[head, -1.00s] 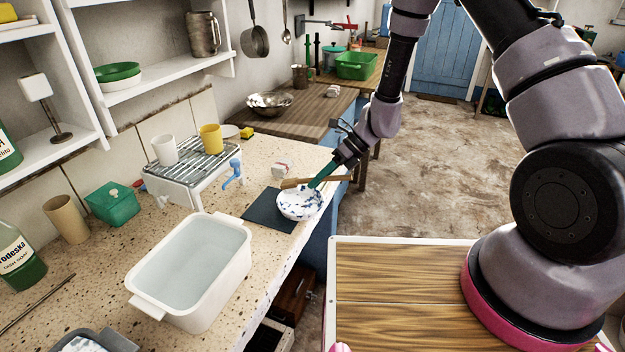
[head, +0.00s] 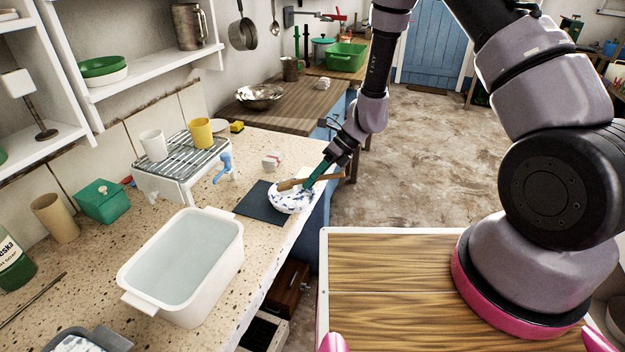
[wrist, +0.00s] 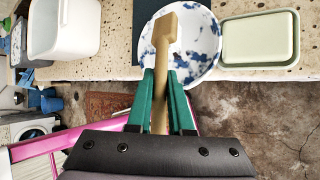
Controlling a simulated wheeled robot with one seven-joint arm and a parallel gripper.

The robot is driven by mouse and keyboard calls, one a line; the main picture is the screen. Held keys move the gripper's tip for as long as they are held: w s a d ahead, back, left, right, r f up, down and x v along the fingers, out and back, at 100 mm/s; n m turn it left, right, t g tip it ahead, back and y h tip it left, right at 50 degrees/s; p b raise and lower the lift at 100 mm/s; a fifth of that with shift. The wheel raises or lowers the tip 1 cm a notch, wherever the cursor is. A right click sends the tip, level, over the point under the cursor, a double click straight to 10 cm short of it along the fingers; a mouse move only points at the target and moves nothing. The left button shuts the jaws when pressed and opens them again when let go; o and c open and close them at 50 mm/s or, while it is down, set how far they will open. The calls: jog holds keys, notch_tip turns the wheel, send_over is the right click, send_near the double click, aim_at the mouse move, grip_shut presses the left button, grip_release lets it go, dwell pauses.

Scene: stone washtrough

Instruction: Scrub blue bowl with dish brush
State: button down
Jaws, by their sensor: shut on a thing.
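The bowl (head: 290,203) is white with blue patches and stands near the front edge of the speckled counter, partly over a dark mat. It also shows in the wrist view (wrist: 203,52), open side up. My gripper (head: 312,180) is at the bowl's right side, its green fingers shut on the wooden handle of the dish brush (head: 328,178). In the wrist view the brush (wrist: 162,58) runs forward from between the fingers (wrist: 160,100), and its head lies over the left part of the bowl. The bristles are hidden, so I cannot tell if they touch the bowl.
A white basin of water (head: 185,262) stands left of the dark mat (head: 252,200). A pale green rectangular dish (wrist: 260,38) lies beside the bowl in the wrist view.

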jog(key=shift+f, duration=0.65)
